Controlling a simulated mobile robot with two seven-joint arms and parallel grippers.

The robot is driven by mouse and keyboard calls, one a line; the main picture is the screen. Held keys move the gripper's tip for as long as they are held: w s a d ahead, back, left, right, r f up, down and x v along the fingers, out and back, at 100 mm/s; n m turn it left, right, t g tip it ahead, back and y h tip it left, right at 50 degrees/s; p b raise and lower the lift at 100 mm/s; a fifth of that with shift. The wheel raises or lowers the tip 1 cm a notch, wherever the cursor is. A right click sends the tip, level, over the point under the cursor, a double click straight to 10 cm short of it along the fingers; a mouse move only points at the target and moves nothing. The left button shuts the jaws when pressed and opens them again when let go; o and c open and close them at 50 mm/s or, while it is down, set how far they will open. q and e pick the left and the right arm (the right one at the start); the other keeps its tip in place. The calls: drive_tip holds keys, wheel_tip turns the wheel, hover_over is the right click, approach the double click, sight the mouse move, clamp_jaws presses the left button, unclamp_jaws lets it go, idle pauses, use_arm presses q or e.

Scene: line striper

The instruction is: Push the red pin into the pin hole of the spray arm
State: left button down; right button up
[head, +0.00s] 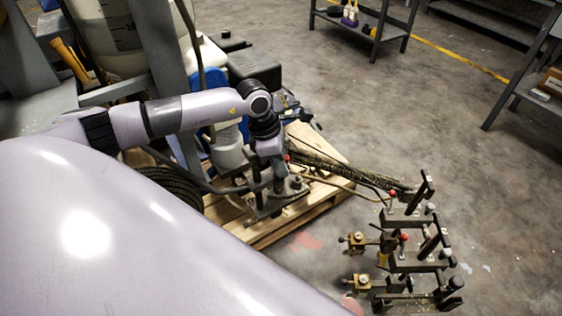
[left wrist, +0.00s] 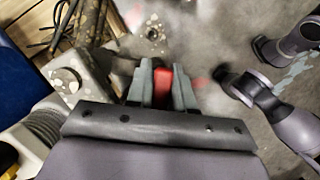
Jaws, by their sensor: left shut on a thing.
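My left gripper (head: 287,158) is low beside the line striper, near the inner end of the spray arm (head: 350,173). In the left wrist view its two grey fingers (left wrist: 160,88) are shut on the red pin (left wrist: 162,86), which stands between them. The pin is only a small red speck in the head view. The spray arm is a dark, worn bar running right to a group of brackets. I cannot make out the pin hole or whether the pin touches it.
Several dark brackets with red and pale knobs (head: 403,262) stand at the lower right. A wooden pallet (head: 325,150) lies under the machine, with hoses close to my gripper. The concrete floor (head: 350,100) beyond is open, with shelves at the back.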

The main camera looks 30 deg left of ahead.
use_arm(q)
drive_tip(key=shift+s+a+f, duration=0.15)
drive_tip(key=shift+s+f, duration=0.1)
drive_tip(key=shift+f, duration=0.1)
drive_tip(key=shift+a+r, duration=0.1)
drive_tip(key=shift+r, duration=0.2)
drive_tip(key=shift+w+d+r, duration=0.2)
drive_tip(key=shift+r, duration=0.05)
idle(2.1)
drive_tip(key=shift+f+b, duration=0.3)
drive_tip(key=shift+f, duration=0.05)
idle(0.6)
drive_tip(key=shift+s+a+f, duration=0.1)
drive_tip(key=shift+s+f, duration=0.1)
idle(0.8)
drive_tip(key=shift+a+r, duration=0.1)
drive_tip(key=shift+r, duration=0.2)
drive_tip(key=c, duration=0.9)
unclamp_jaws()
drive_tip(key=shift+r, duration=0.1)
drive_tip(key=o, duration=0.3)
drive_tip(key=shift+w+r, duration=0.1)
